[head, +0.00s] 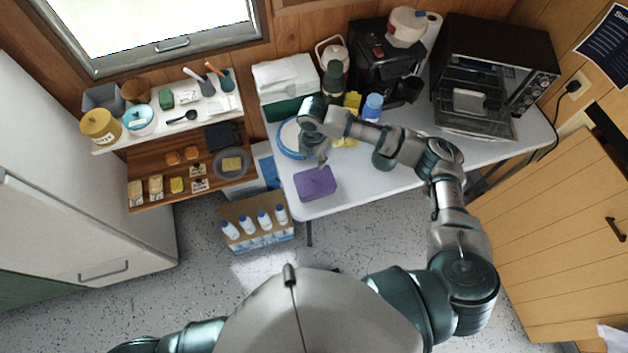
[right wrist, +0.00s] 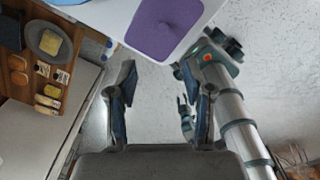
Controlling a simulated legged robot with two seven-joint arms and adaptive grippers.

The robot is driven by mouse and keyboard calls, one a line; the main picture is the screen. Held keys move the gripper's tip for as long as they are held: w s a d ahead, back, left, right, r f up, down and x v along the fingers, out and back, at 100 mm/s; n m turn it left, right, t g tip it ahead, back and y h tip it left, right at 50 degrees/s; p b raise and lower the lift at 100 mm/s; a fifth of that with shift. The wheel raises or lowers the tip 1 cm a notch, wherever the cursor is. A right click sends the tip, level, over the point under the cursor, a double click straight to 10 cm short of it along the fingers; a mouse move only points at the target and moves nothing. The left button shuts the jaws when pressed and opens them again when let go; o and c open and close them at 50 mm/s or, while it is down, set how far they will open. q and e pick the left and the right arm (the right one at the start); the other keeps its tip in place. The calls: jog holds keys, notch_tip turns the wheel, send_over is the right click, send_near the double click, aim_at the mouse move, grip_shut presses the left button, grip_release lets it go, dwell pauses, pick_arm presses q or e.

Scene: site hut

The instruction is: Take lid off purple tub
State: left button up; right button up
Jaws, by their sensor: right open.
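The purple tub (head: 315,184) sits on the front left corner of the white table, its flat purple lid facing up. It also shows at the top of the right wrist view (right wrist: 165,28), partly cut off by the frame edge. My right gripper (head: 321,162) is just behind and above the tub in the head view. In the right wrist view its two fingers (right wrist: 158,82) are spread apart with nothing between them, and the tub lies beyond the fingertips. Part of my left arm (head: 190,337) shows at the bottom of the head view; its gripper cannot be made out.
A round blue-rimmed container (head: 288,150) stands close behind the tub, partly hidden by my right gripper. A blue-capped jar (head: 372,107) and a toaster oven (head: 490,70) stand farther back. A box of bottles (head: 262,246) is on the floor at left. The table right of the tub is clear.

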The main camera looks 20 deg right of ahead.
aim_at(315, 178)
jog(key=f, duration=1.3)
jog(key=shift+d, duration=0.25)
grip_shut()
